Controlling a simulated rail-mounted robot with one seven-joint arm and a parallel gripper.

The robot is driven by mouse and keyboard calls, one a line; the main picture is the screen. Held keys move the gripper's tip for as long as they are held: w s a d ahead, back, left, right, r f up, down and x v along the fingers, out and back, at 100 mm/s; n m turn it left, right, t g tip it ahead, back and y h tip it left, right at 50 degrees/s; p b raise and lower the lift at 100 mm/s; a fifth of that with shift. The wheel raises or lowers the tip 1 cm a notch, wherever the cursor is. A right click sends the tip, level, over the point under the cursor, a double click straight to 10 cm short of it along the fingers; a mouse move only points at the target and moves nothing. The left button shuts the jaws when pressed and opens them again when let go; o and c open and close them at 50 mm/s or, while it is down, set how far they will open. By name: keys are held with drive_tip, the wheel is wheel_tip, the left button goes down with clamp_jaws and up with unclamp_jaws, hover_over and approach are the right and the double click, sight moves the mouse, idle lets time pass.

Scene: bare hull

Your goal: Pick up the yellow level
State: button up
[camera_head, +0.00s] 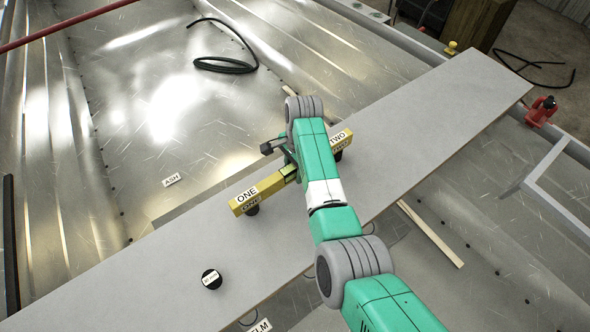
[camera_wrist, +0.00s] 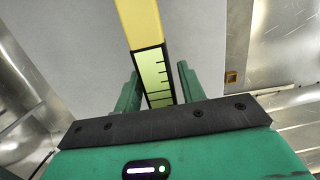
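The yellow level (camera_head: 262,190) lies along a grey board, with a label reading ONE at its near-left end and TWO at its far-right end. Dark round pieces show beneath both ends. My arm hides part of its middle. In the wrist view the level (camera_wrist: 139,22) runs down between my fingers, its pale-green marked section (camera_wrist: 154,75) lying there. My gripper (camera_wrist: 159,85) is open, one finger on each side of the level. A gap shows on the right; contact on the left is unclear. The head view shows my gripper (camera_head: 289,168) at the level's middle.
The grey board (camera_head: 430,120) spans the metal hull diagonally. A black round object (camera_head: 211,279) sits on it at lower left. A black cable (camera_head: 225,65) lies on the hull floor behind. A red item (camera_head: 541,111) is at the right, beyond the board's end.

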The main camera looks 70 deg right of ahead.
clamp_jaws()
drive_tip(key=shift+r, duration=0.1)
drive_tip(key=shift+r+p, duration=0.3)
wheel_tip(320, 180, up, 3)
drive_tip(key=shift+s+r+p, duration=0.1)
drive_tip(key=shift+r+p, duration=0.1)
drive_tip(key=shift+p, duration=0.95)
drive_tip(key=s+a+p, duration=0.6)
drive_tip(key=s+a, duration=0.3)
drive_tip(key=s, duration=0.4)
drive_tip(key=shift+a+r+p, duration=0.3)
drive_tip(key=shift+r+p, duration=0.1)
